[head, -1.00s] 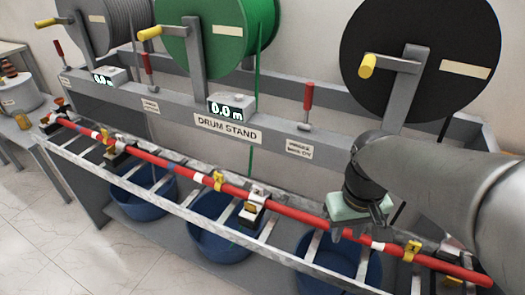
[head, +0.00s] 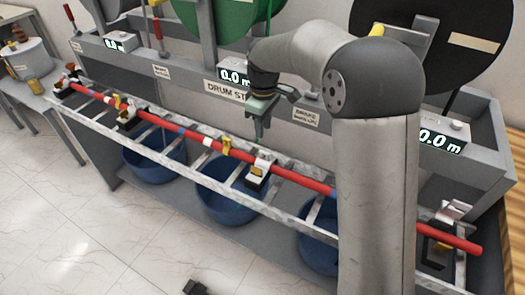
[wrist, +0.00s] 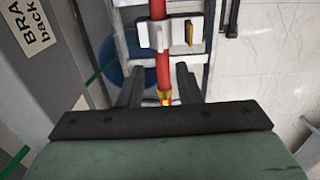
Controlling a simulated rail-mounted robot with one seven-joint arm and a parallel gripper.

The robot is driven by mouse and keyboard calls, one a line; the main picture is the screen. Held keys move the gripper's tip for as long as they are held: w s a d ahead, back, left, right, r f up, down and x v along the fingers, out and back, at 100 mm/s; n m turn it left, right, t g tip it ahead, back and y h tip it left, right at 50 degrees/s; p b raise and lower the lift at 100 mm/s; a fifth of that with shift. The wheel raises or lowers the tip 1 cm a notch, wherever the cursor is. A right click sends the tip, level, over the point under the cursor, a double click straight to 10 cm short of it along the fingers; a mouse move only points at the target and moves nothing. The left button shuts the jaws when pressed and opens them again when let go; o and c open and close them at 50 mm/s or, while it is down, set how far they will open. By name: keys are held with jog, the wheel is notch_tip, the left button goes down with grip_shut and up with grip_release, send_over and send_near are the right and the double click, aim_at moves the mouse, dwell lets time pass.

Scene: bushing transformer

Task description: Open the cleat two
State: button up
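A red cable (head: 310,184) runs along a metal ladder tray (head: 165,148), held by several cleats. One cleat (head: 259,173) with a white top and dark base sits mid-tray; another cleat (head: 131,118) is farther left, and one (head: 442,230) is at the right end. No cleat number is readable. My gripper (head: 260,134) points down above the tray, just above and behind the middle cleat. In the wrist view, my gripper (wrist: 158,82) is open and empty, its fingers either side of the red cable (wrist: 163,72). A cleat (wrist: 165,33) with a yellowish latch lies beyond the fingertips, around the cable.
The grey drum stand (head: 185,70) with cable drums and displays rises behind the tray. Blue bins (head: 225,203) stand below it. A side table (head: 38,100) is at the left. The tiled floor (head: 90,220) in front is mostly open. My arm hides part of the tray.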

aim_at(263, 152)
notch_tip(263, 152, down, 11)
jog(key=shift+p, duration=0.4)
grip_shut()
